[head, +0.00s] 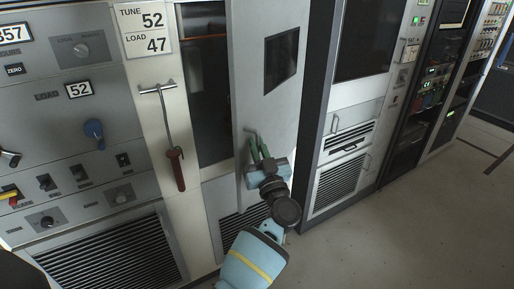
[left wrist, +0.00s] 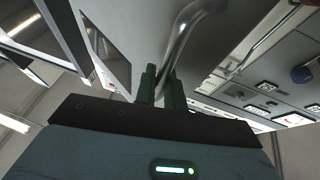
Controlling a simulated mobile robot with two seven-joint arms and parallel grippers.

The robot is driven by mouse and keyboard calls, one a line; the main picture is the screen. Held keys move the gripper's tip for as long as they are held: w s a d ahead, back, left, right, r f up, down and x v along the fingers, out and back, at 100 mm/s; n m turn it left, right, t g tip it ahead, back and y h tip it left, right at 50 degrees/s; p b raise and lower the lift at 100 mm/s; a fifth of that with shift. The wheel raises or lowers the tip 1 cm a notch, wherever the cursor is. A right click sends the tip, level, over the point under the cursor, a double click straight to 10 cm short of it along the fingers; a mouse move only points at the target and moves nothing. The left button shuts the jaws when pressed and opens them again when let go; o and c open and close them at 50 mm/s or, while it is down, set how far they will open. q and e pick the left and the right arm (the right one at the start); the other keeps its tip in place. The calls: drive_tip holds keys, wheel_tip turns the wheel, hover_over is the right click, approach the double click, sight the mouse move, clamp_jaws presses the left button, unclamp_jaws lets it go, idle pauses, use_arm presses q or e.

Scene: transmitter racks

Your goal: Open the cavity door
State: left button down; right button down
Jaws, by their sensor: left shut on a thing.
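The cavity door (head: 262,100) is a pale grey panel with a dark window (head: 281,57). It stands swung out from the cabinet, with the dark cavity opening (head: 208,90) showing to its left. My left gripper (head: 257,147) is at the lower part of the door, shut on the door handle. In the left wrist view, the left gripper's dark green fingers (left wrist: 160,84) close around the bent metal door handle (left wrist: 186,38). The far end of the handle is hidden. My right gripper is not in view.
A hooked rod with a red-brown grip (head: 175,168) hangs on the cabinet post left of the opening. A control panel with knobs (head: 94,130) is at the left. More racks (head: 350,120) stand to the right. Floor (head: 400,230) is clear at lower right.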

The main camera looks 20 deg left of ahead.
use_arm(q)
drive_tip(key=shift+d, duration=0.2)
idle(0.3)
drive_tip(key=c, duration=1.5)
unclamp_jaws()
drive_tip(key=shift+w, duration=0.1)
drive_tip(key=shift+a, duration=0.1)
